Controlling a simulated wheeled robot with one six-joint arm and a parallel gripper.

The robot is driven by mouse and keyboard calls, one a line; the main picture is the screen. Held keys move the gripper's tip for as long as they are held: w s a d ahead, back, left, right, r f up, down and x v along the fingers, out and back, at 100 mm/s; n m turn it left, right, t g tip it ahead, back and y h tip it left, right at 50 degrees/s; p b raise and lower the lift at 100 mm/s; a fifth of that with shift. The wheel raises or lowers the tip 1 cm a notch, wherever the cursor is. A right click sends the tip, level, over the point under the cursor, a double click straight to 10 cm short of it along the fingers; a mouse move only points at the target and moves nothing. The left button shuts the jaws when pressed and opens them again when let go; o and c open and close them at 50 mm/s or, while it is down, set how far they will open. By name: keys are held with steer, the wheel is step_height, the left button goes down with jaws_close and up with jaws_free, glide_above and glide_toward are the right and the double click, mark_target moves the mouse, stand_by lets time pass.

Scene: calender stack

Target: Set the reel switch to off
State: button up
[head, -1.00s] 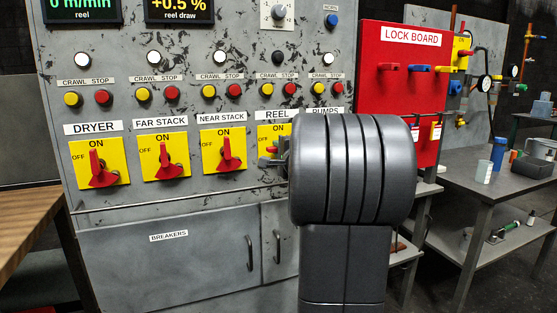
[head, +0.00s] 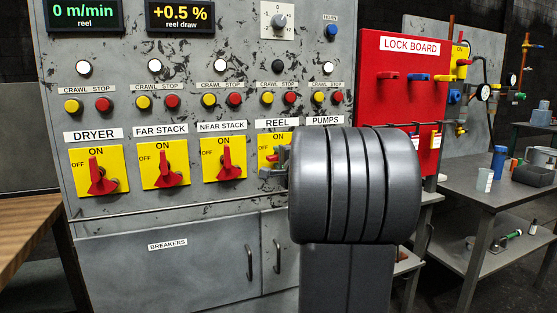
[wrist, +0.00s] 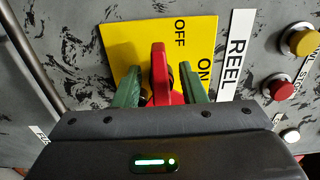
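The reel switch has a yellow plate (wrist: 130,45) with OFF and ON marks and a red lever (wrist: 160,65). In the wrist view the lever points up the picture, toward the plate's OFF side, not toward ON. My gripper (wrist: 160,85) has its two green fingers on either side of the lever, with slim gaps showing, so it looks open around it. In the head view the reel plate (head: 267,142) is partly hidden behind my arm; the gripper (head: 273,171) shows at its lower part with a bit of red lever (head: 272,158) above it.
The dryer (head: 97,172), far stack (head: 163,165) and near stack (head: 224,160) switches to the left have levers pointing up to ON. Crawl and stop buttons (head: 291,97) sit above. A rail (head: 150,208) runs below. A red lock board (head: 385,105) stands to the right.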

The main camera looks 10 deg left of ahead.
steer(key=v, duration=1.3)
steer(key=shift+b, duration=0.3)
steer(key=p+x, duration=0.1)
steer(key=x, duration=1.2)
steer(key=shift+w+a, duration=0.2)
